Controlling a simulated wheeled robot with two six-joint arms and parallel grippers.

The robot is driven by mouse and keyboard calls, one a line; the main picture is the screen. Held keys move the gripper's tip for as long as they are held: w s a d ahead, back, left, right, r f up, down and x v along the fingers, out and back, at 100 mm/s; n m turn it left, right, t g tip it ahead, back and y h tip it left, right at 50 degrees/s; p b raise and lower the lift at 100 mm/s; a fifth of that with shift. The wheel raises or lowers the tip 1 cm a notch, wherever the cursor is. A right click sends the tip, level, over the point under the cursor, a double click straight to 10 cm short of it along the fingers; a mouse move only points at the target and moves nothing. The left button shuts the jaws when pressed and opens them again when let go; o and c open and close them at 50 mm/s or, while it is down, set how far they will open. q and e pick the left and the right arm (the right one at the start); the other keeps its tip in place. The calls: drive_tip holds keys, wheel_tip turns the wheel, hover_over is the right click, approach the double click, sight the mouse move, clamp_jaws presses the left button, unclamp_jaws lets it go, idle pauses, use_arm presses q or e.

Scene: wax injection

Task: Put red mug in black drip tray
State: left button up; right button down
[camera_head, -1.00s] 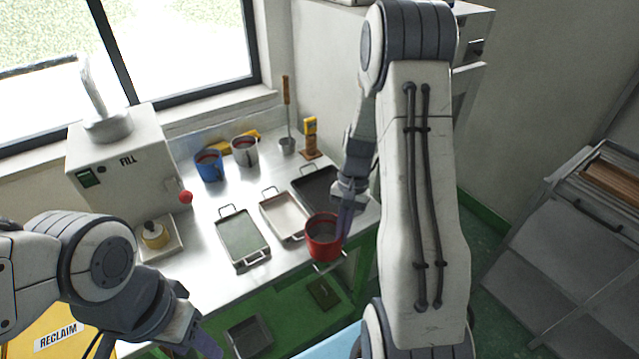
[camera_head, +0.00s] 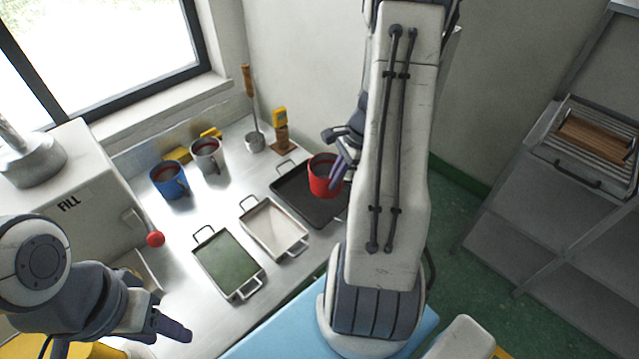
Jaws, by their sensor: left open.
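The red mug (camera_head: 321,178) is upright over the black drip tray (camera_head: 296,204), at its right part. I cannot tell whether its base touches the tray. My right gripper (camera_head: 339,172) is at the mug's right side, with its purple-grey fingers closed on it there; my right arm hides part of the area to the right. The black tray is the rearmost of three trays on the metal bench. My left gripper (camera_head: 180,328) is open and empty at the lower left, away from the trays.
A white tray (camera_head: 301,245) and a green tray (camera_head: 207,247) lie in front of the black one. A blue mug (camera_head: 167,181) and a grey mug (camera_head: 206,156) stand behind. The fill machine (camera_head: 85,220) is at left.

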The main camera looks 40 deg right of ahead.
drive_tip(key=w+f, duration=0.1)
drive_tip(key=w, duration=0.2)
drive_tip(key=w+f, duration=0.1)
drive_tip(key=shift+w+a+f+p, duration=0.2)
drive_tip(key=shift+a+f+p, duration=0.05)
drive_tip(key=shift+f+p, duration=0.15)
wheel_tip(320, 180, down, 3)
drive_tip(key=shift+f+p, duration=0.15)
drive_tip(key=shift+p, duration=0.25)
drive_tip(key=shift+f, duration=0.25)
drive_tip(key=shift+f, duration=0.2)
drive_tip(key=c, duration=1.1)
unclamp_jaws()
